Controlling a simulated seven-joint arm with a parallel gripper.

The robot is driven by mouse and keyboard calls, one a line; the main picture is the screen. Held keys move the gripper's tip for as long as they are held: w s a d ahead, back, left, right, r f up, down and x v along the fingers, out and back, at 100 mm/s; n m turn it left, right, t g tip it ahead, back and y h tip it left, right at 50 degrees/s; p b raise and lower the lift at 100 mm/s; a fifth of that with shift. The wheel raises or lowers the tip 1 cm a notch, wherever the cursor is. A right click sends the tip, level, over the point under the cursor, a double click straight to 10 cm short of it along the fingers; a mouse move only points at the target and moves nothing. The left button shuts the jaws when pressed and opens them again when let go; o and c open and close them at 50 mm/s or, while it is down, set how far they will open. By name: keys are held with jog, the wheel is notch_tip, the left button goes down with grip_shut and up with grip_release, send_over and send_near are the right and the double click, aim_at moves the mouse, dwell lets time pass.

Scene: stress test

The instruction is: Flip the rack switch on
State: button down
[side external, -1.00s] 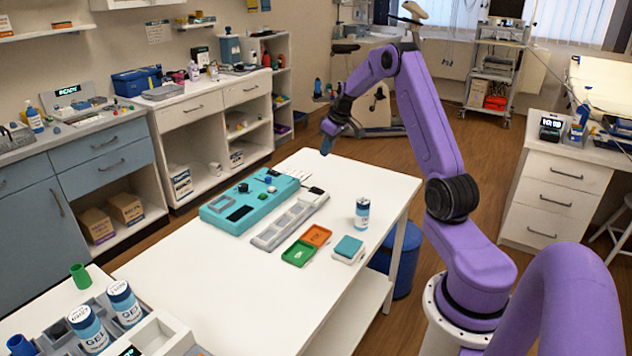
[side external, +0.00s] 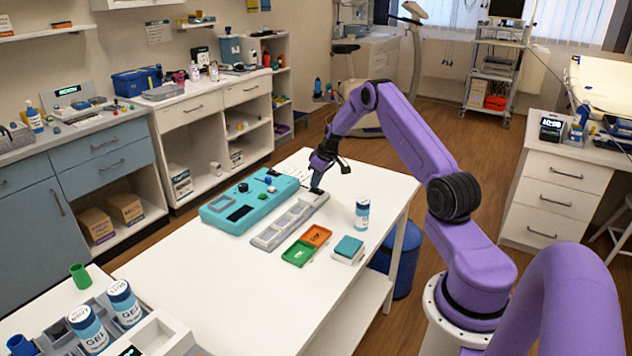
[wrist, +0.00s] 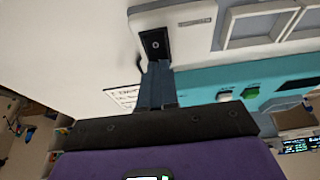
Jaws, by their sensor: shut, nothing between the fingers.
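The light grey rack (side external: 284,226) lies on the white table beside the teal panel, with a row of square recesses. In the wrist view, the rack (wrist: 190,14) carries a black switch (wrist: 155,45) with a small round mark at its end. My gripper (side external: 315,188) is shut and empty, pointing down at the far end of the rack. In the wrist view, my gripper's blue-grey fingertips (wrist: 157,66) are right at the switch's edge; I cannot tell whether they touch it. In the side view, my gripper mostly hides the switch. Its on or off position cannot be told.
The teal panel (side external: 225,213) with knobs lies left of the rack. Green (side external: 299,253) and orange (side external: 316,235) trays, a blue-topped block (side external: 348,248) and a labelled bottle (side external: 362,214) stand to the right. The table's near part (side external: 220,290) is clear.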

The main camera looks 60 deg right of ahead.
jog(key=shift+f, duration=0.15)
jog(key=shift+w+f, duration=0.15)
jog(key=shift+f, duration=0.05)
dwell(0.3)
jog(key=shift+s, duration=0.2)
jog(key=shift+s, duration=0.8)
jog(key=shift+r, duration=0.1)
